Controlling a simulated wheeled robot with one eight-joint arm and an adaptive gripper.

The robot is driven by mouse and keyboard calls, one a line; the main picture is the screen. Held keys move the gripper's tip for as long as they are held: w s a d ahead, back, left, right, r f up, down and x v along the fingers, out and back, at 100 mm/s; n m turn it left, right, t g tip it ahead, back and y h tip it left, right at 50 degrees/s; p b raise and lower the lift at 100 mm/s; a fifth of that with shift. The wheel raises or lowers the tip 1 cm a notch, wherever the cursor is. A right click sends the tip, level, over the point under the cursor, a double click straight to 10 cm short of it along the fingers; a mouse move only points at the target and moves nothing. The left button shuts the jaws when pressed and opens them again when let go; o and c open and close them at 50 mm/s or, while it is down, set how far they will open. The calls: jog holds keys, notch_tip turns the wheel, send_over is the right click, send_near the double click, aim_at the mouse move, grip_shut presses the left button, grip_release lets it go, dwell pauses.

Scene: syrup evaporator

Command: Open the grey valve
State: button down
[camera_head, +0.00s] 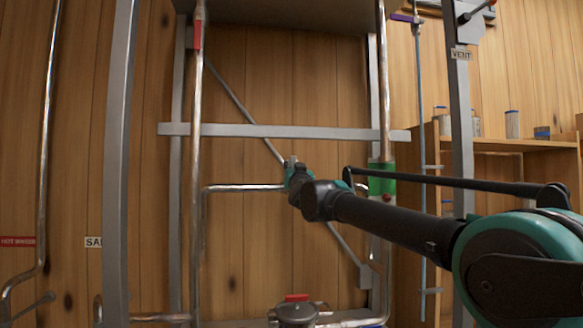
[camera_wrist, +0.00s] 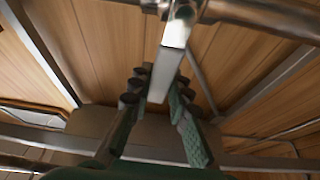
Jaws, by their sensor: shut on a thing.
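The grey valve's flat lever handle (camera_wrist: 170,62) runs down from a metal pipe (camera_wrist: 262,14) in the wrist view. My gripper (camera_wrist: 160,84) has its two ridged fingers on either side of the lever and is shut on it. In the head view my gripper (camera_head: 295,173) is at the end of a horizontal pipe (camera_head: 245,188), with a small bit of the grey handle (camera_head: 292,159) showing above it. The valve's body is mostly hidden behind my gripper and wrist in the head view.
A grey crossbar (camera_head: 235,131) passes just above my gripper. A vertical pipe with a green band (camera_head: 381,178) stands close by my forearm. A red-handled valve (camera_head: 296,298) is below, and another red handle (camera_head: 197,36) is at upper left. Wooden shelves (camera_head: 520,146) stand at right.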

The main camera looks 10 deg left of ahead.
jog(key=w+d+f+m+g+h, duration=0.1)
jog(key=d+f+m+h, duration=0.3)
jog(key=m, duration=1.2)
jog(key=shift+w+d+g+h, duration=0.35)
jog(key=shift+d+h, duration=0.7)
jog(key=shift+h, duration=0.55)
jog(key=shift+f, duration=0.1)
jog(key=c, duration=1.4)
grip_release()
jog(key=shift+s, duration=0.1)
jog(key=s+f, duration=0.1)
jog(key=s, duration=0.6)
jog(key=shift+s+a+f, duration=0.2)
jog(key=shift+s+a, duration=0.1)
jog(key=shift+s, duration=0.05)
jog(key=shift+c, duration=0.2)
